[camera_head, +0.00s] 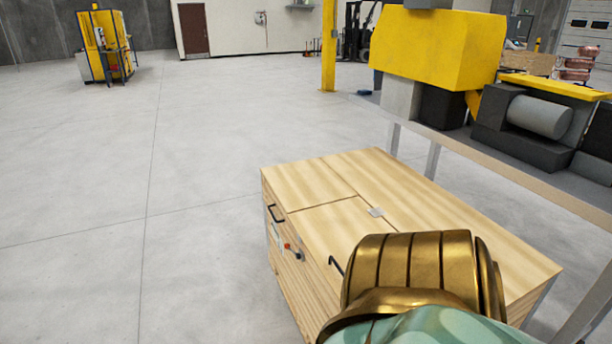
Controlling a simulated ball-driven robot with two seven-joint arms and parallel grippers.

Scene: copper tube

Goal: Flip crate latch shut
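The wooden crate (318,182) stands on the floor at the lower middle right, its lid panels lying flat on top. On its left-facing side is a small latch-like fitting (297,255) with a red part beside it; it is too small to tell whether it is open or shut. A black handle (277,214) sits to the left of it and another dark handle (336,265) to its right. My brass and pale green arm covers the crate's near right part. Neither of my grippers shows.
A bench with yellow and grey machinery (440,45) stands behind and right of the crate. A yellow post (328,50) rises farther back. The concrete floor to the left is clear.

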